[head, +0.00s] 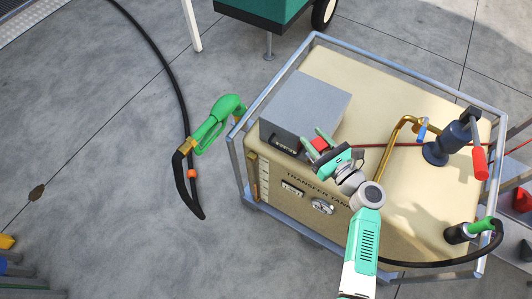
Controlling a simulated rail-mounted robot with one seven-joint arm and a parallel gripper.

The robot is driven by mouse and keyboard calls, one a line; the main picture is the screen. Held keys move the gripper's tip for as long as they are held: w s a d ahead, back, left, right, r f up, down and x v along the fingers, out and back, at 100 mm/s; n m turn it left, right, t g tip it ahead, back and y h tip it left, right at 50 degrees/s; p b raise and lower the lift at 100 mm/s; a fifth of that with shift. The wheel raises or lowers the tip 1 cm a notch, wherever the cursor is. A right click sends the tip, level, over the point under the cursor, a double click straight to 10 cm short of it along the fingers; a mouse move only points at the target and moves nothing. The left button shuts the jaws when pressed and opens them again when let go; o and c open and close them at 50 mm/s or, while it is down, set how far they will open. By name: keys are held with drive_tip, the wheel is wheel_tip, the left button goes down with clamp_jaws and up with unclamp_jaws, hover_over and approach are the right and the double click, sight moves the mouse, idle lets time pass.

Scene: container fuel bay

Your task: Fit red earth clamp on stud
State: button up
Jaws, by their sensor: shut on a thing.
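The red earth clamp (319,145) shows as a small red block between the fingers of my gripper (314,140). My gripper is shut on it, close to the front right of the grey box (305,105) on the tank. A thin red cable (400,145) runs right from near my gripper across the tank top. I cannot make out the stud; it may be hidden by my gripper or too small to see. I cannot tell whether the clamp touches anything.
The cream transfer tank (390,80) stands in a grey tube frame (410,75). A brass pipe (392,150) and a dark hand pump (452,145) with a red handle stand right of my gripper.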

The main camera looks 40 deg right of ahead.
drive_tip(key=s+d+f+m+h+b, duration=0.1)
drive_tip(key=s+d+f+b, duration=0.15)
drive_tip(key=d, duration=0.35)
drive_tip(key=s+d+f+h+b, duration=0.1)
drive_tip(key=s+d+f+b, duration=0.15)
drive_tip(key=d, duration=0.35)
wheel_tip(320, 180, down, 7)
drive_tip(key=b, duration=0.7)
drive_tip(key=shift+w+d+r, duration=0.15)
drive_tip(key=shift+w, duration=0.25)
drive_tip(key=shift+s+f, duration=0.1)
drive_tip(key=shift+f, duration=0.1)
drive_tip(key=shift+f+b, duration=0.55)
drive_tip(key=shift+f, duration=0.2)
drive_tip(key=shift+f, duration=0.1)
drive_tip(key=shift+f, duration=0.2)
drive_tip(key=shift+f, duration=0.15)
idle(0.5)
